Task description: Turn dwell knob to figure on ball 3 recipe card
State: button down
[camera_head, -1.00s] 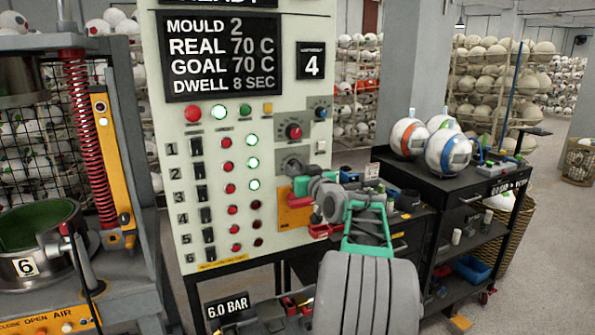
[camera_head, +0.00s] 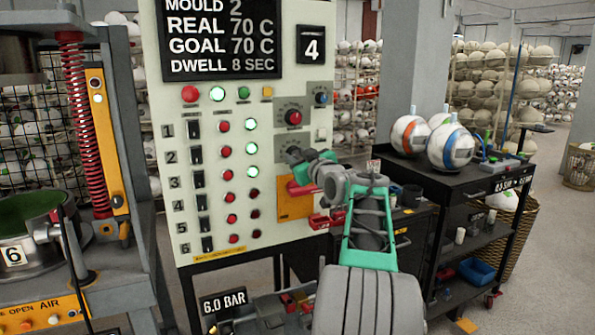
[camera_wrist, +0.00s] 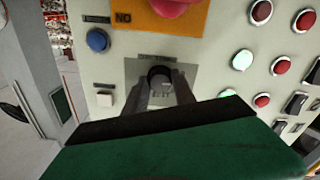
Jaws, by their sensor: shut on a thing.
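A pale control panel (camera_head: 225,215) carries a black display (camera_head: 222,42) reading MOULD 2, REAL 70 C, GOAL 70 C, DWELL 8 SEC. A dark lower knob (camera_head: 292,153) sits on a grey plate above an orange plate; it also shows in the wrist view (camera_wrist: 160,74). My gripper (camera_head: 304,162) reaches it from the right and partly covers it. In the wrist view its two dark fingers (camera_wrist: 160,88) are shut on the knob's sides. The knob's scale is too small to read. An upper knob (camera_head: 293,117) with a red centre is untouched. No recipe card is readable.
The orange plate (camera_head: 294,208) with a red part (camera_wrist: 178,5) is close to my gripper. A blue button (camera_wrist: 97,40) and a white button (camera_wrist: 105,98) lie beside the knob. A black trolley (camera_head: 455,180) with balls stands right; a press (camera_head: 60,265) stands left.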

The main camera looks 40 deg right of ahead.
jog(key=shift+f+n+b, duration=0.1)
jog(key=shift+n+b, duration=0.9)
jog(key=shift+b, duration=0.1)
jog(key=c, duration=1)
grip_release()
jog(key=shift+c, duration=0.2)
jog(key=b+v, duration=0.1)
jog(key=v, duration=0.7)
jog(key=shift+b, duration=0.3)
jog(key=shift+w, duration=0.1)
